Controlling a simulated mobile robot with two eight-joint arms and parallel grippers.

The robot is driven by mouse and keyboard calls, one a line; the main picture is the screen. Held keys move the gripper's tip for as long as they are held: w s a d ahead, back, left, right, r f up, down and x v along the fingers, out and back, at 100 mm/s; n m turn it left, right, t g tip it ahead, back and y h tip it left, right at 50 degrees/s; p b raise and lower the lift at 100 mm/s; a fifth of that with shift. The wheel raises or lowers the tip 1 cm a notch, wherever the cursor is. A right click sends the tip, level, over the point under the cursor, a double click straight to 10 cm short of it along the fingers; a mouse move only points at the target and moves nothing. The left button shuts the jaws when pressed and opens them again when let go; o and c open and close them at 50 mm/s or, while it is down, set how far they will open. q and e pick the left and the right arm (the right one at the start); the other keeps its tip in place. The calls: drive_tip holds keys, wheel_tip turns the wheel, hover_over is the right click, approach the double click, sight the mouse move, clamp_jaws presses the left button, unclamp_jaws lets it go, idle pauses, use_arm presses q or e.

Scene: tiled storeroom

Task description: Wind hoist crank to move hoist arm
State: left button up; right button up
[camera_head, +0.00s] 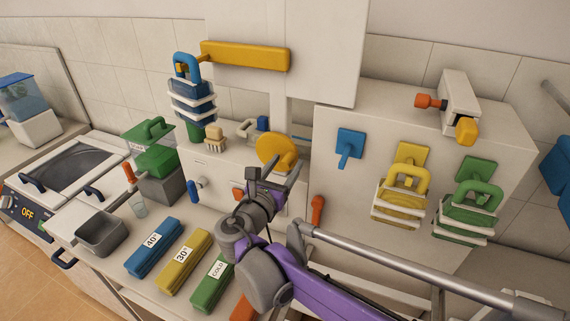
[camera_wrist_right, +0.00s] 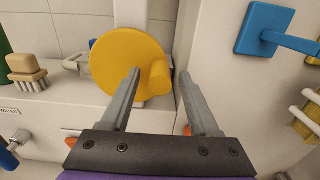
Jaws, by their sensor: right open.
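The hoist crank is a yellow disc (camera_head: 276,150) with a stubby knob, on the front of a light panel. In the right wrist view the disc (camera_wrist_right: 118,58) fills the upper middle, and its knob (camera_wrist_right: 160,76) shows between my fingertips, closer to the left finger. My right gripper (camera_head: 274,178) is open just in front of the crank; no contact is clear. The hoist arm is a yellow horizontal bar (camera_head: 250,57) above. A blue hook (camera_head: 186,66) at its left end carries stacked blue containers (camera_head: 192,98). My left gripper is not in view.
A blue wall hook (camera_head: 348,146) is right of the crank. Yellow (camera_head: 400,198) and green (camera_head: 466,208) hung bundles are farther right. Blue (camera_head: 154,246), yellow (camera_head: 184,262) and green (camera_head: 212,284) labelled blocks lie on the counter. A brush (camera_head: 214,136) stands left of the crank.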

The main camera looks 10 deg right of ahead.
clamp_jaws()
idle(0.3)
drive_tip(key=shift+f+m, duration=0.2)
drive_tip(key=shift+m, duration=0.2)
idle(0.5)
drive_tip(key=f+m, duration=0.1)
drive_tip(key=m, duration=0.1)
drive_tip(key=shift+m, duration=0.3)
drive_tip(key=shift+w+a+f+m, duration=0.1)
drive_tip(key=shift+f+m, duration=0.3)
drive_tip(key=shift+m, duration=0.5)
drive_tip(key=shift+f+m, duration=0.35)
drive_tip(key=shift+m, duration=0.55)
unclamp_jaws()
